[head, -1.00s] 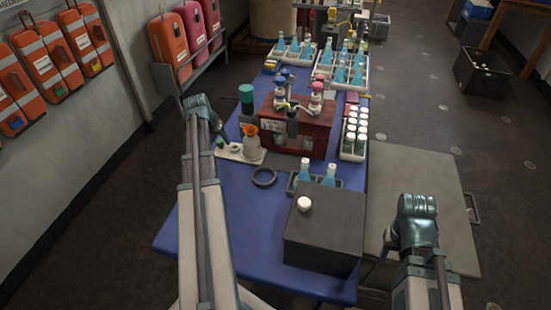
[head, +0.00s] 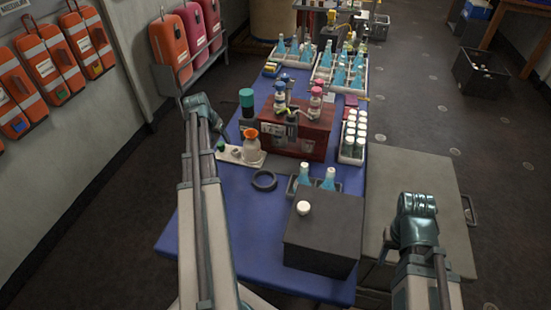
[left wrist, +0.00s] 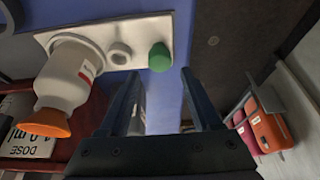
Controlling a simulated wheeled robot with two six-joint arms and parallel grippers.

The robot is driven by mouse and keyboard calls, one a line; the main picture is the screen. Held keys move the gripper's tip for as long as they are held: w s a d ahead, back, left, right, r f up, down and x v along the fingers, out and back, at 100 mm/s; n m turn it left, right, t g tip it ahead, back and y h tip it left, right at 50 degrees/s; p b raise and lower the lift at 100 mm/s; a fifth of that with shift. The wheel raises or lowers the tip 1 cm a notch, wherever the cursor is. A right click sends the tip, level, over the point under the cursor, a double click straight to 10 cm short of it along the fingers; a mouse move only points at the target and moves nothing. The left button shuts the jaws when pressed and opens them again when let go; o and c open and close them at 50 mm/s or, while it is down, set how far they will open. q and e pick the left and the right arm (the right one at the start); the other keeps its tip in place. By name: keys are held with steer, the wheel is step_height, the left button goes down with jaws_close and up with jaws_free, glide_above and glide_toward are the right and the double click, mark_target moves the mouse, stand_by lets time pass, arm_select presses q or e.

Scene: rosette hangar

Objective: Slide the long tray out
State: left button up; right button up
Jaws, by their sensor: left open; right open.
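A long white tray (head: 248,158) lies on the left side of the blue table. It carries a white bottle with an orange top (head: 251,141), a small pale cup and a green-capped item (head: 220,146). The tray also shows in the left wrist view (left wrist: 101,29), with the green cap (left wrist: 160,56) near its right end. My left gripper (head: 224,131) is beside that end, open and empty; its fingers (left wrist: 163,92) are apart from the tray. Another narrow white tray (head: 343,156) holds white-capped vials. My right gripper (head: 376,264) is mostly hidden below its wrist, near the table's right edge.
A red-brown case (head: 315,146) with bottles stands behind the tray. A dark ring (head: 264,180) and a dark box (head: 322,235) are nearer. A grey cabinet (head: 415,170) stands right of the table. The table's front left is clear.

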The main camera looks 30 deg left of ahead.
arm_select(q)
steer(key=shift+r+p, duration=2.1)
steer(key=shift+r, duration=0.3)
